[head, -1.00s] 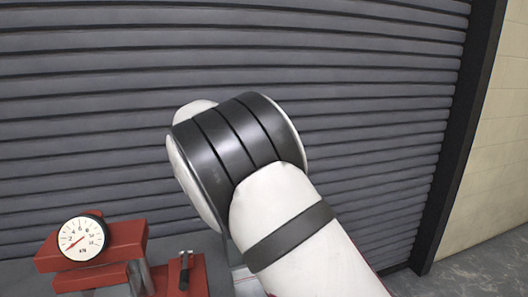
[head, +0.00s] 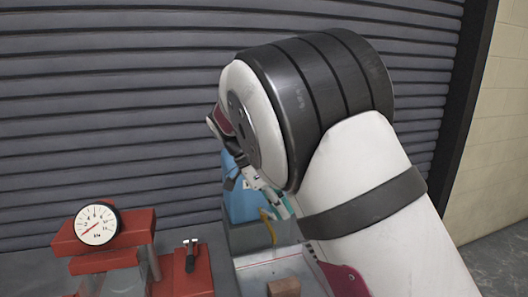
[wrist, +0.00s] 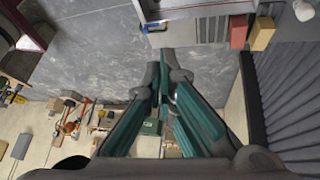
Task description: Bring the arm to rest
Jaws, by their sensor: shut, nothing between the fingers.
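My gripper (wrist: 166,80) shows in the wrist view with its teal fingers drawn together and nothing between them. It hangs over an open grey surface, and its fingertips touch nothing that I can see. In the head view my white arm with black bands fills the centre and right, raised in front of the shutter. Most of my gripper is hidden behind the arm there; a small teal part shows just below the wrist.
A red press with a round dial gauge (head: 97,224) stands at the lower left. A blue container (head: 240,197) and a pale tray (head: 258,268) with a brown block (head: 284,287) sit behind and below my arm. A grey roller shutter (head: 110,110) closes the back. Several tools lie at left in the wrist view.

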